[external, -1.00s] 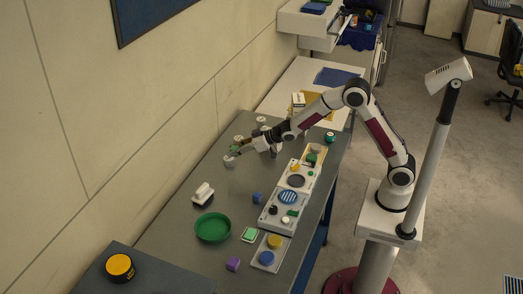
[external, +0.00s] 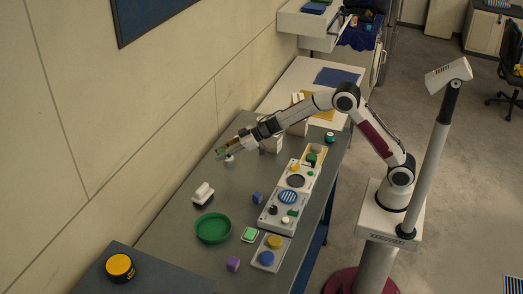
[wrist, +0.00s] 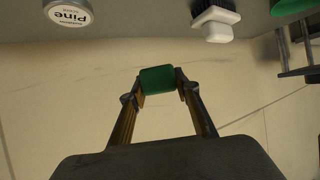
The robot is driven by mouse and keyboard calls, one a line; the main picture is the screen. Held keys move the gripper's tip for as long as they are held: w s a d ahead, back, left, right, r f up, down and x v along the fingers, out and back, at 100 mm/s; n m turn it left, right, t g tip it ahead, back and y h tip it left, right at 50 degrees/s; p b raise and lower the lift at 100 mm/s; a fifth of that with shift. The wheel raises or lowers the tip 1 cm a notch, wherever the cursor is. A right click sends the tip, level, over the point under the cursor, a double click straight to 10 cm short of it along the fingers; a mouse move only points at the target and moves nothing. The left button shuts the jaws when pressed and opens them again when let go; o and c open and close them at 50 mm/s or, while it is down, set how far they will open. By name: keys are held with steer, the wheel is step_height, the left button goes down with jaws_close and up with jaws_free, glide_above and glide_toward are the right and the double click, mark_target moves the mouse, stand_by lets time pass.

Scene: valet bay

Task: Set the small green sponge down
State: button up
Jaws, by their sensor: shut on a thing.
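The small green sponge (wrist: 158,79) is pinched between the two fingertips of my gripper (wrist: 159,84) in the wrist view. In the external view my gripper (external: 222,150) is over the far part of the grey table (external: 180,233), near the wall. The sponge shows there only as a small green patch (external: 220,151) at the fingertips. It appears held above the tabletop, not resting on it.
A round tin labelled pine (wrist: 68,12) and a white-and-black brush (wrist: 216,25) show in the wrist view. A green bowl (external: 213,240), blue cube (external: 257,197), purple cube (external: 233,264) and several panels stand on the table.

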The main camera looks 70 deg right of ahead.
steer(key=shift+w+a+f+n+g+y, duration=0.1)
steer(key=shift+w+a+n+g+y, duration=0.2)
steer(key=shift+w+a+n+y, duration=0.35)
steer(key=a, duration=0.1)
steer(key=a+n+g+y, duration=0.1)
steer(key=w+n+y, duration=0.1)
steer(key=shift+a+f+n+g, duration=0.25)
steer(key=shift+a+g, duration=0.15)
steer(key=shift+s, duration=0.1)
steer(key=shift+s+f, duration=0.2)
steer(key=shift+f, duration=0.1)
steer(key=shift+d+h, duration=0.1)
steer(key=shift+h, duration=0.15)
steer(key=shift+f, duration=0.1)
